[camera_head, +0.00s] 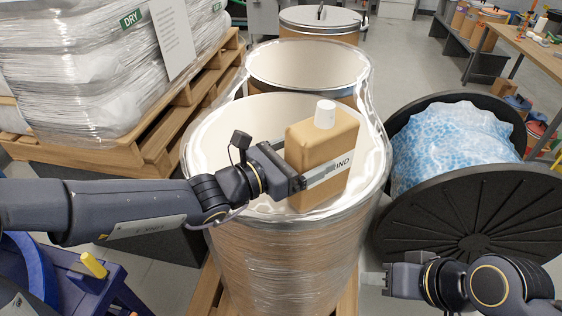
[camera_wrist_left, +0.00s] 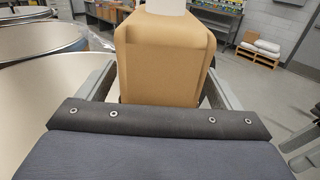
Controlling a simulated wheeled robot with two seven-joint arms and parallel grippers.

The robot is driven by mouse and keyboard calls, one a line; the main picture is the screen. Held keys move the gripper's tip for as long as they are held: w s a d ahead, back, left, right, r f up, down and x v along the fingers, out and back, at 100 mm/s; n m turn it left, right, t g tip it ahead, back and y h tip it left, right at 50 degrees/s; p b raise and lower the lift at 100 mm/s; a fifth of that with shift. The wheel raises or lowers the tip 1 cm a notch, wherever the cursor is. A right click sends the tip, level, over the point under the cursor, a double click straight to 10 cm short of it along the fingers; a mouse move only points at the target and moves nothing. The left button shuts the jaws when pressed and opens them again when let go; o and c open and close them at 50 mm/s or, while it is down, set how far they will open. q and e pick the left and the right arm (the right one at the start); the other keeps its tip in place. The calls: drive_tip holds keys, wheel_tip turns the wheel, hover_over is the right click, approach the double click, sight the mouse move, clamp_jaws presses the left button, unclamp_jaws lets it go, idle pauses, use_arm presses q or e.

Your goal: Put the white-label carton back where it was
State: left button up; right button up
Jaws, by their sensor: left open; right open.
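The white-label carton (camera_head: 310,145) is tan with a white cap (camera_head: 325,114) and a white label strip reading "IND" on its side. It is upright at the open top of the near wrapped drum (camera_head: 290,260); what is under it is hidden. My left gripper (camera_head: 284,168) is open at the carton's left side, its fingers on either side of the lower part. In the left wrist view the carton (camera_wrist_left: 163,58) stands between the two fingers, its base hidden by the gripper. My right gripper (camera_head: 388,280) is open and empty at the lower right, away from the carton.
Another open drum (camera_head: 300,68) and a lidded one (camera_head: 320,20) stand behind. A black bin (camera_head: 480,105) holds a blue-patterned bag (camera_head: 452,145), with a black round lid (camera_head: 475,222) in front. Wrapped sacks on pallets (camera_head: 90,70) stand left.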

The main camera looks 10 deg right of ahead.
use_arm(q)
drive_tip(key=v, duration=1.1)
drive_tip(key=shift+s+a+b, duration=0.2)
drive_tip(key=shift+a+b, duration=0.1)
drive_tip(key=shift+b, duration=0.05)
drive_tip(key=s+a+f+m+g+y, duration=0.45)
drive_tip(key=s+a+m, duration=0.25)
drive_tip(key=s+m, duration=0.55)
drive_tip(key=s+a+f+m+y, duration=0.1)
drive_tip(key=a+f+m+y, duration=0.2)
drive_tip(key=a+m, duration=0.2)
drive_tip(key=s+a+f+m+t+y, duration=0.1)
drive_tip(key=s+a+f+m+y, duration=0.1)
drive_tip(key=a+f+m+y, duration=0.2)
drive_tip(key=a, duration=0.3)
drive_tip(key=shift+s+a+m, duration=0.3)
drive_tip(key=shift+a+m, duration=0.05)
drive_tip(key=shift+f+t, duration=0.15)
drive_tip(key=shift+t, duration=0.1)
